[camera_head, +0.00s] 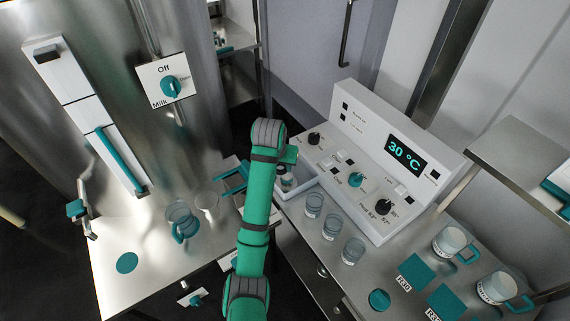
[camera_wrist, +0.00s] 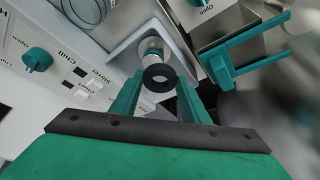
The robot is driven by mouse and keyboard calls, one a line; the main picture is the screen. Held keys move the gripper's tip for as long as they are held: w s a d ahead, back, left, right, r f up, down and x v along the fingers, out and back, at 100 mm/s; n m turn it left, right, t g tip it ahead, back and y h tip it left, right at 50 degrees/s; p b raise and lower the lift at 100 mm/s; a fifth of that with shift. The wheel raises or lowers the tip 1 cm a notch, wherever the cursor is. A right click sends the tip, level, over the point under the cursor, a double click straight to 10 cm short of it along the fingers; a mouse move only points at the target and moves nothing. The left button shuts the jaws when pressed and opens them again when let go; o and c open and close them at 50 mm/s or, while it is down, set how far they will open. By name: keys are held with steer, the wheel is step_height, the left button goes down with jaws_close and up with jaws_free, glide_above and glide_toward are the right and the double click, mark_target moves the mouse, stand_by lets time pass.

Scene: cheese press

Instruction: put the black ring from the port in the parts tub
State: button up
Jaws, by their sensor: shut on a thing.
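The black ring (camera_wrist: 159,77) shows in the wrist view between the two teal fingers of my gripper (camera_wrist: 160,87), which is shut on it. Just beyond the ring is a pale round fitting (camera_wrist: 151,47), probably the port, standing in a light grey, square-walled recess or tray (camera_wrist: 122,50). I cannot tell whether the ring touches the fitting. In the head view my gripper (camera_head: 287,158) is at the left end of the white control panel, above a small white tray (camera_head: 303,175). The ring is not clear there. I cannot make out for certain which container is the parts tub.
A metal box with a teal handle (camera_wrist: 258,45) is close on the right in the wrist view. Several glass jars (camera_head: 331,226) stand in front of the panel (camera_head: 362,150). A teal-handled jug (camera_head: 181,222) and a clear cup (camera_head: 207,201) stand on the left counter (camera_head: 140,285).

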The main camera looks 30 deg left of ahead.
steer(key=w+a+f, duration=0.2)
steer(key=w+f, duration=0.1)
steer(key=w+a+f, duration=0.2)
steer(key=w+f, duration=0.1)
steer(key=w+a+f, duration=0.2)
steer(key=w+f, duration=0.1)
steer(key=shift+w+a, duration=0.25)
steer(key=shift+a, duration=0.1)
steer(key=shift+f, duration=1.45)
steer(key=shift+f, duration=0.1)
steer(key=o, duration=1.1)
steer(key=shift+d, duration=0.1)
steer(key=shift+o, duration=0.2)
steer(key=v, duration=1.2)
steer(key=shift+s, duration=0.1)
